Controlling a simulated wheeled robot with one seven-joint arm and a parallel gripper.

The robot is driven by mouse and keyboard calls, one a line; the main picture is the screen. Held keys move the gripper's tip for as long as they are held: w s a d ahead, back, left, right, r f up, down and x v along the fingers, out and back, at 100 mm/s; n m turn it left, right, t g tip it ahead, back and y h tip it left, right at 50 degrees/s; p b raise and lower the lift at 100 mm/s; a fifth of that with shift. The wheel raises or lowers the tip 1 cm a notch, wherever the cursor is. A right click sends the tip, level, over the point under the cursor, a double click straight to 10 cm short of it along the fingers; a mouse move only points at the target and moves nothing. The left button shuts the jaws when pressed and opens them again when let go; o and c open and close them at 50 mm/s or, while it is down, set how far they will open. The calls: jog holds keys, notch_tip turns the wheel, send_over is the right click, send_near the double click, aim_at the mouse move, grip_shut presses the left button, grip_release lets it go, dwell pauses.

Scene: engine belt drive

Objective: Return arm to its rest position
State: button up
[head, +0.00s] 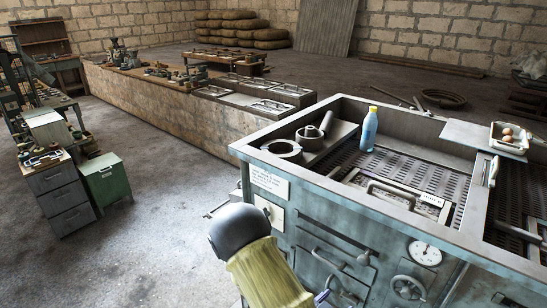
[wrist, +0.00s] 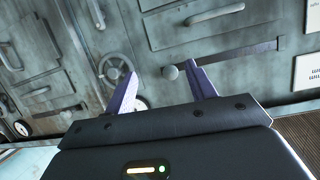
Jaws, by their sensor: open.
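My gripper (wrist: 160,72) shows in the wrist view with two purple fingers spread apart and nothing between them. Behind the fingers is the grey-blue metal front of the workbench cabinet, with handles and a handwheel; I cannot tell the exact gap to it. In the head view my arm, with a dark round joint and a yellow sleeve, is low in the middle, in front of the cabinet (head: 330,225). Only a small purple bit of the gripper shows at the bottom edge there; the rest is hidden.
A blue bottle (head: 369,129) stands on the cabinet top, near a grey ring (head: 282,149). A gauge (head: 425,253) and handwheel (head: 408,288) are on the front. Open floor (head: 150,240) lies left, before drawers (head: 62,197).

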jog(key=a+r+n+g+y+p, duration=0.1)
jog(key=a+r+n+g+y, duration=0.2)
jog(key=a+r+g+y, duration=0.4)
jog(key=s+d+r+n+y+p, duration=0.1)
jog(key=s+d+r+n+y, duration=0.1)
jog(key=s+d+r+n, duration=0.3)
jog(key=s+r+n, duration=0.1)
jog(key=s+r, duration=0.2)
jog(key=r, duration=0.1)
jog(key=shift+s+d+g+y, duration=0.15)
jog(key=shift+d+g+y, duration=0.15)
jog(key=shift+g, duration=0.1)
